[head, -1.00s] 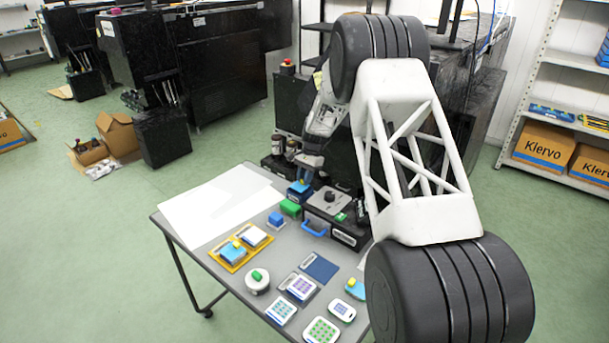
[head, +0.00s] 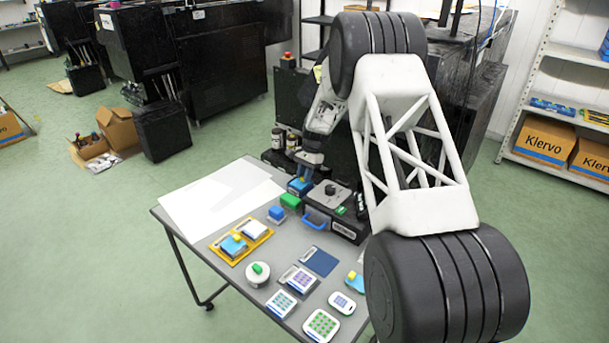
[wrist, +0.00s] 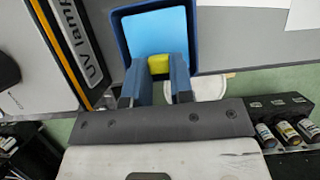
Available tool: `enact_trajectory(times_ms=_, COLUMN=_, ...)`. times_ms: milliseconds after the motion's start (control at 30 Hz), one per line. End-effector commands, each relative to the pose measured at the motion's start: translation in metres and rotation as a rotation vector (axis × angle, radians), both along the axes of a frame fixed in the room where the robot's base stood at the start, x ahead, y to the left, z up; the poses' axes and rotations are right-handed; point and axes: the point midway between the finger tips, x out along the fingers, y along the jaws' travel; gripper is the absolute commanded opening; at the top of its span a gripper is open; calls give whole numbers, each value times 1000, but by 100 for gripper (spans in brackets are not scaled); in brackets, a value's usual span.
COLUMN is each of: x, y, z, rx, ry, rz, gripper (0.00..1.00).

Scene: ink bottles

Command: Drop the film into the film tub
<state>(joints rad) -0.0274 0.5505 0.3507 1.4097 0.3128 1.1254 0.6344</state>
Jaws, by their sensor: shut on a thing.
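The film tub (wrist: 119,37) is a dark blue, open square box at the top of the wrist view. In the head view the tub (head: 295,188) stands at the far end of the table. My gripper (wrist: 158,72) is shut on a yellow grip (wrist: 159,64), which appears to belong to the film. The film (wrist: 155,30) shows as a light blue face within the tub's outline. I cannot tell whether it touches the tub floor. In the head view my gripper (head: 305,174) points down over the tub, and the film is mostly hidden there.
A yellow tray (head: 228,258) holds two pieces. Ink bottles (wrist: 287,132) stand in a rack. White sheets (head: 205,205) cover the table's left.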

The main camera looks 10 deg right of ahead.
Motion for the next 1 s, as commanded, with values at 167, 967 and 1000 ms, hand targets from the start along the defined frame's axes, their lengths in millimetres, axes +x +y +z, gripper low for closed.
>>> enact_trajectory(times_ms=167, x=-2, y=-3, z=-6, rx=-1, ry=6, rz=-1, gripper=12)
enact_trajectory(times_ms=967, x=-4, y=-6, z=-9, rx=-4, ry=11, rz=-3, gripper=35)
enact_trajectory(times_ms=1000, x=-4, y=-7, z=-9, rx=-4, ry=11, rz=-3, gripper=35)
